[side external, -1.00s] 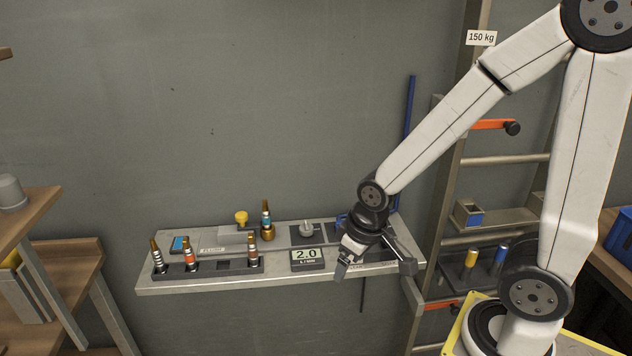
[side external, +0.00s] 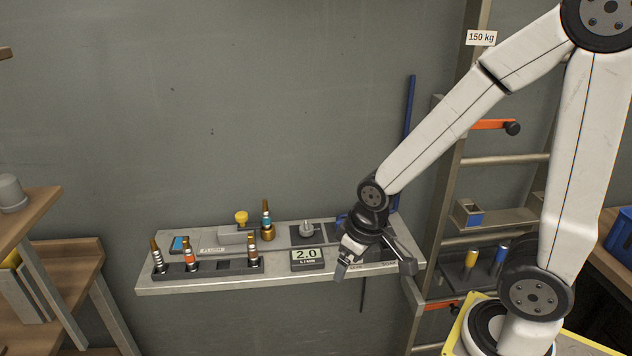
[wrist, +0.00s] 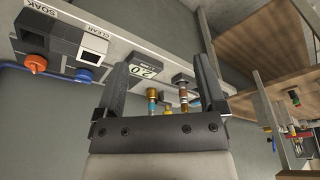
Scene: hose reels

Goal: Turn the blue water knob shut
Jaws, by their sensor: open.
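The blue knob (wrist: 84,75) shows in the wrist view at the left, on the panel's edge below a label reading CLEAR. It lies outside my gripper's jaws, to the left of the left finger. In the side external view my gripper (side external: 374,268) hangs over the right end of the wall shelf, with its fingers spread and nothing between them. In the wrist view my gripper (wrist: 166,62) is also open. A bit of blue shows behind my gripper in the side external view, but I cannot tell whether it is the knob.
An orange knob (wrist: 35,62) sits left of the blue one, by a SOAK label. A 2.0 display (side external: 307,258) stands left of my gripper on the shelf (side external: 215,281). Several brass-tipped fittings (side external: 191,255) and a yellow knob (side external: 241,217) stand farther left. A ladder rises at right.

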